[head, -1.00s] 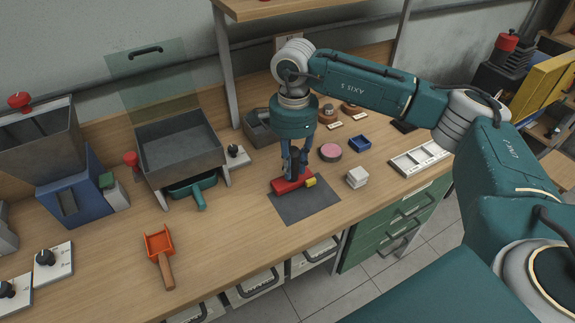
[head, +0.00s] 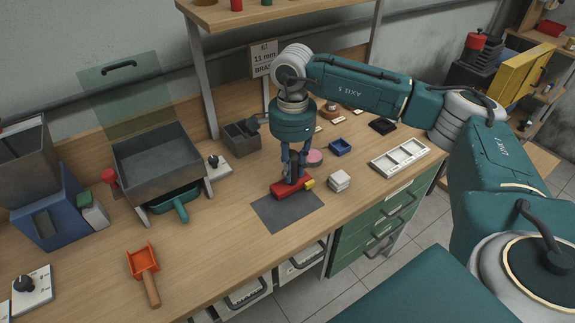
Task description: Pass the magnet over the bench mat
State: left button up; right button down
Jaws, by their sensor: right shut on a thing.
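The magnet (head: 285,191) is a red bar with a yellow block at its right end. My right gripper (head: 293,176) points down and is shut on the magnet's dark upper part, mostly hidden between the fingers. The dark grey bench mat (head: 287,214) lies flat on the bench. The magnet is at the mat's far edge and covers part of it; whether it touches the mat or hovers just above, I cannot tell. My left gripper is not in view.
A white block stack (head: 339,181) stands right of the mat, with a pink disc (head: 315,158) and blue tray (head: 341,146) behind. A white compartment tray (head: 399,154) lies further right. An orange scoop (head: 143,262) lies front left. The bench between scoop and mat is clear.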

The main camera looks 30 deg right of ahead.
jog(key=shift+s+d+b, duration=0.1)
jog(key=shift+s+b, duration=0.25)
jog(key=shift+s, duration=3.45)
jog(key=shift+s+r, duration=0.15)
jog(key=shift+r, duration=0.05)
jog(key=shift+r+p, duration=1.7)
jog(key=shift+r, duration=1)
